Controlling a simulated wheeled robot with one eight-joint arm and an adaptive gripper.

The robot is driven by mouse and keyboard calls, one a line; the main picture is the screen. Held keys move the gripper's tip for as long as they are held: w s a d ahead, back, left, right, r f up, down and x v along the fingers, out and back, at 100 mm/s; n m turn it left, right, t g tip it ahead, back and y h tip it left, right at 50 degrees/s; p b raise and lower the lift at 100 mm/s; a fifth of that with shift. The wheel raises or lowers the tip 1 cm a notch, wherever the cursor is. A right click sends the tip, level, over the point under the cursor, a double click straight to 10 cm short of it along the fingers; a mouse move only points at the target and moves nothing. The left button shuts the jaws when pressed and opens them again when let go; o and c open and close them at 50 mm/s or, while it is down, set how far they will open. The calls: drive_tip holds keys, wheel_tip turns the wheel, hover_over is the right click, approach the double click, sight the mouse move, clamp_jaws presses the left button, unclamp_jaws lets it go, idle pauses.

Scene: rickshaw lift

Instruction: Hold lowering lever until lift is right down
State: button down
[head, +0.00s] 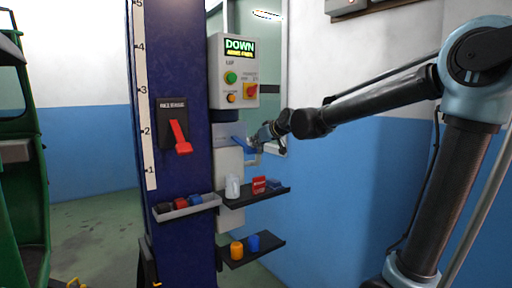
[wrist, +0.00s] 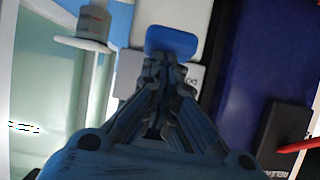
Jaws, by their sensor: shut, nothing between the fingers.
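A blue paddle-shaped lever (head: 238,142) sticks out from a grey plate on the side of the dark blue lift post (head: 180,60). It also shows in the wrist view (wrist: 172,40) as a flat blue pad just beyond my fingertips. My gripper (head: 254,140) is shut and empty, right at this lever; it also shows in the wrist view (wrist: 164,60). I cannot tell whether the fingertips press on the pad. A red lever (head: 180,138) on a black plate marked RELEASE sits on the post's front. The control box display (head: 239,48) reads DOWN, with a smaller unreadable line below.
The control box (head: 216,75) has green, orange and red controls. Below are a grey tray (head: 187,211) and two dark shelves (head: 262,197) (head: 240,262) with small items. A green vehicle (head: 28,170) stands at the left. The floor between is clear.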

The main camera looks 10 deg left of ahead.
drive_tip(key=shift+r, duration=0.15)
drive_tip(key=s+d+r, duration=0.6)
drive_tip(key=d+r, duration=0.1)
drive_tip(key=r, duration=0.2)
drive_tip(key=shift+d, duration=0.2)
idle(0.5)
idle(0.5)
drive_tip(key=s+d+f+m+g+h, duration=0.1)
drive_tip(key=s+d+f+m+h, duration=0.2)
drive_tip(key=d+f, duration=0.8)
drive_tip(key=s+d+f+m+g+h, duration=0.1)
drive_tip(key=s+d+f+h, duration=0.2)
drive_tip(key=s+d+f, duration=0.6)
drive_tip(key=s+d+f+m+g+h, duration=0.2)
drive_tip(key=s+d+f+m, duration=0.1)
drive_tip(key=s+d+f, duration=0.3)
drive_tip(key=s+d+f+m+g+h, duration=0.1)
drive_tip(key=s+d+f+m+g, duration=0.1)
drive_tip(key=s+d+f, duration=0.5)
drive_tip(key=d+f, duration=0.4)
drive_tip(key=f, duration=0.2)
drive_tip(key=shift+d+f+m+h, duration=0.25)
drive_tip(key=shift+d+m+h, duration=0.05)
drive_tip(key=shift+m+h, duration=0.1)
